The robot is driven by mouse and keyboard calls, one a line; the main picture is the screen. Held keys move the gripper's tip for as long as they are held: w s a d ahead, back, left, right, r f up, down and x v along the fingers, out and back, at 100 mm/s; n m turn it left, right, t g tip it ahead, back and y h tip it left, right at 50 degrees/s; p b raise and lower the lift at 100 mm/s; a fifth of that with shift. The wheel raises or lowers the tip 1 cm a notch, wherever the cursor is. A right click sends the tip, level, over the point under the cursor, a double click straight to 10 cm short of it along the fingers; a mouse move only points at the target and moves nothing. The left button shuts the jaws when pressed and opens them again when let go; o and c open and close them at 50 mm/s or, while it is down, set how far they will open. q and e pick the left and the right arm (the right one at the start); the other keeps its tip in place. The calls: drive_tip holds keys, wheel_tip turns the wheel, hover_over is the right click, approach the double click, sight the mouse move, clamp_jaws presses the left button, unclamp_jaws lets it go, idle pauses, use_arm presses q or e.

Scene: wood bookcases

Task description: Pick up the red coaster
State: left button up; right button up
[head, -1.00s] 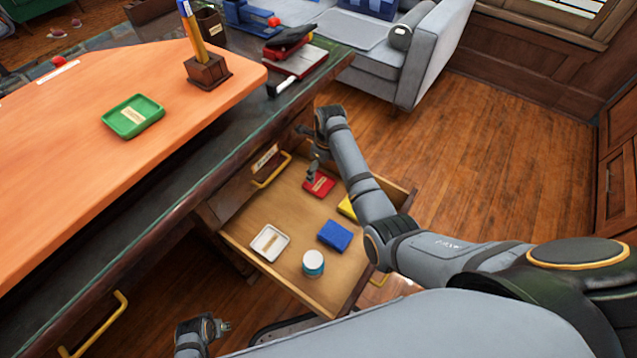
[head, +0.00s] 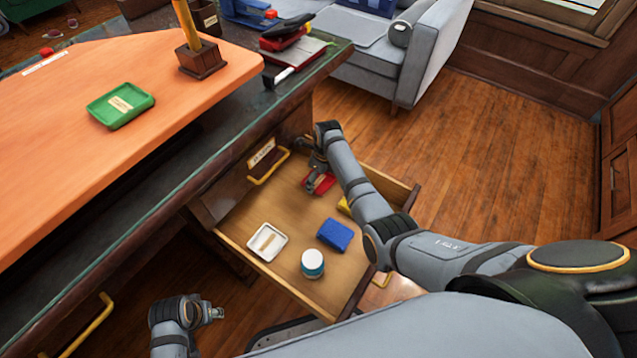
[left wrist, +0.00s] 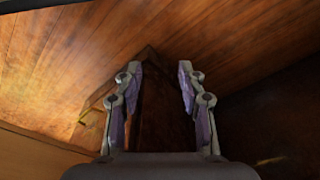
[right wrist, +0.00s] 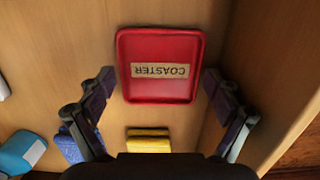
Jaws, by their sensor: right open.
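The red coaster (right wrist: 160,88) lies flat in the open drawer, its "COASTER" label upside down in the right wrist view. In the head view the red coaster (head: 322,184) is partly hidden by my right gripper (head: 314,180). My right gripper (right wrist: 158,90) is open, with one fingertip on each side of the coaster's near part; I cannot tell whether they touch it. My left gripper (left wrist: 161,75) is open and empty, low beside the desk, away from the drawer; it also shows in the head view (head: 214,313).
The drawer (head: 285,211) also holds a white tray (head: 255,242), a blue block (head: 335,232), a white-and-blue jar (head: 312,263) and a yellow item (right wrist: 148,140). Drawer walls stand close around my right gripper. A green tray (head: 118,105) sits on the desktop.

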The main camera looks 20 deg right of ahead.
drive_tip(key=c, duration=1.2)
drive_tip(key=shift+r, duration=0.1)
